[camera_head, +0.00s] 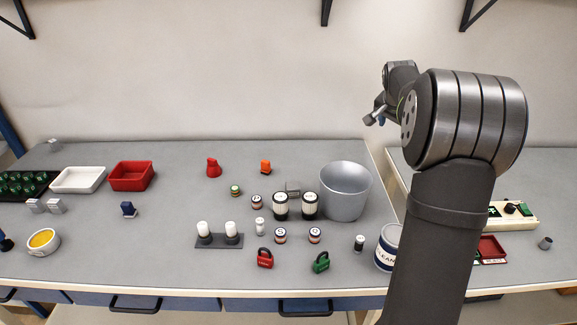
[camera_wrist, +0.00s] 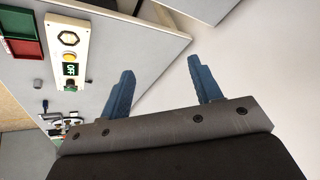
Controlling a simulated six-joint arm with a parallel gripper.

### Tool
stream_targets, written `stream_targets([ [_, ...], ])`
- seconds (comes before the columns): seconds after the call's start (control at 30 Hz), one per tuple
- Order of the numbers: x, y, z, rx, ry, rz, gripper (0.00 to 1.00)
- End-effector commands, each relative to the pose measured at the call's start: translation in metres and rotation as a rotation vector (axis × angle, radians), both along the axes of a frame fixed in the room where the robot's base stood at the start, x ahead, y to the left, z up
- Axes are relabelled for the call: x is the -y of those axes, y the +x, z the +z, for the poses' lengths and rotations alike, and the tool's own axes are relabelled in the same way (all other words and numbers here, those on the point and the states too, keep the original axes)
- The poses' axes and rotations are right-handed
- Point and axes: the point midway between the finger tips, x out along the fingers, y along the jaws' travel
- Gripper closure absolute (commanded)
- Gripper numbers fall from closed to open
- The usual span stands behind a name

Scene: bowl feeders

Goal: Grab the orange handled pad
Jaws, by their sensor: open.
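The orange handled pad (camera_head: 265,167) is a small orange block with a dark base. It stands on the grey table toward the back, right of a red bottle-shaped item and left of the grey bucket. My gripper (camera_head: 376,115) is raised well above the table, to the right of the pad and apart from it. In the wrist view my gripper (camera_wrist: 160,68) shows two blue fingers spread apart with nothing between them. The pad does not show in the wrist view.
A grey bucket (camera_head: 344,191) stands right of the pad, with black-and-white jars (camera_head: 281,206) in front. A red item (camera_head: 213,168) and a red tray (camera_head: 131,176) are to the left. A panel marked OFF (camera_wrist: 68,50) shows in the wrist view. The table around the pad's left side is clear.

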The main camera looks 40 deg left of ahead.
Motion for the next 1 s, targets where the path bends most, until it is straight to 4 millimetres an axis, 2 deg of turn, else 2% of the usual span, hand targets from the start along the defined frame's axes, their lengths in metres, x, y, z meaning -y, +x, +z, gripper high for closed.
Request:
stream_targets([
  [0.03,-0.04,-0.009,-0.007,-0.013,-0.014,0.042,0.42],
  [0.17,-0.129,-0.04,-0.022,-0.042,-0.049,0.122,0.42],
  [0.3,-0.219,-0.092,-0.04,-0.065,-0.093,0.205,0.42],
  [0.4,-0.275,-0.135,-0.054,-0.075,-0.124,0.257,0.42],
  [0.5,-0.317,-0.176,-0.065,-0.082,-0.149,0.297,0.42],
  [0.6,-0.345,-0.208,-0.074,-0.084,-0.169,0.324,0.42],
  [0.73,-0.362,-0.231,-0.081,-0.086,-0.181,0.341,0.42],
  [0.87,-0.366,-0.231,-0.092,-0.086,-0.186,0.343,0.42],
  [1.0,-0.368,-0.221,-0.118,-0.088,-0.187,0.343,0.42],
])
